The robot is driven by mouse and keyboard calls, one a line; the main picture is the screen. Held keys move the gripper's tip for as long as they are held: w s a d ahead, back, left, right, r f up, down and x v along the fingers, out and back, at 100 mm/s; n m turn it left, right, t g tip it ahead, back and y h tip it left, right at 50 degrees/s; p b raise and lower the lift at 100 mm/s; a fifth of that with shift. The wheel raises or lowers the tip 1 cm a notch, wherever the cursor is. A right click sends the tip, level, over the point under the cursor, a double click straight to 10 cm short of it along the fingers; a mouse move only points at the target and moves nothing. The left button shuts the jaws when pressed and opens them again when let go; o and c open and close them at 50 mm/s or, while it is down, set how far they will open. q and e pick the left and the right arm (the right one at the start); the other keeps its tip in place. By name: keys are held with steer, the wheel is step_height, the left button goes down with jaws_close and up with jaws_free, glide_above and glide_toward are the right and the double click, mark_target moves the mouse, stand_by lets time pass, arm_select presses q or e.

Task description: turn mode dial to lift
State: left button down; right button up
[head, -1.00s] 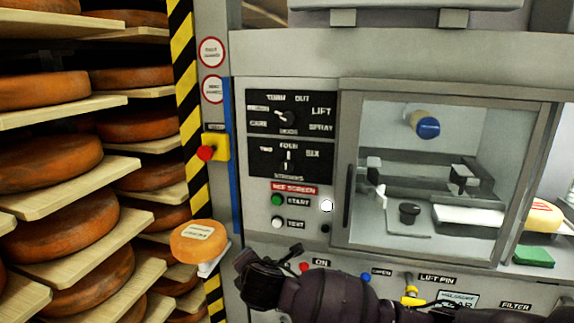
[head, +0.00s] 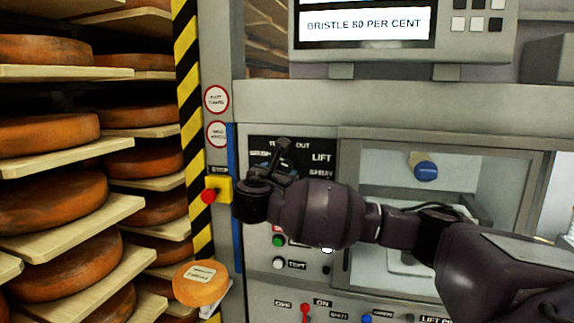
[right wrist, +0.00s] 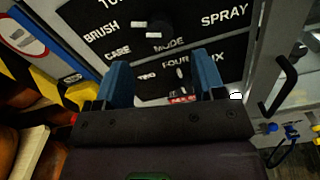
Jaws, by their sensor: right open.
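The mode dial (right wrist: 158,27) is a dark knob above the word MODE on the black panel (right wrist: 225,40) in the right wrist view. I cannot clearly tell where its pointer stands. My right gripper (right wrist: 161,64) is open and empty. Its two blue fingers are spread below the dial, level with the strokes dial (right wrist: 180,73), and do not visibly hold anything. In the head view the right gripper (head: 279,155) is in front of the panel's left part. My left gripper is not in view.
A red stop button (head: 208,196) on a yellow box is close left of my gripper. Shelves of cheese wheels (head: 60,200) fill the left. A screen (head: 365,24) reading BRISTLE 80 PER CENT is above. A door handle (right wrist: 277,90) projects on the right.

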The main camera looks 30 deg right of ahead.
mark_target(287, 166)
steer(key=p+x, duration=0.1)
steer(key=x, duration=0.6)
steer(key=shift+w+d, duration=0.25)
steer(key=shift+w, duration=0.05)
steer(key=c, duration=0.9)
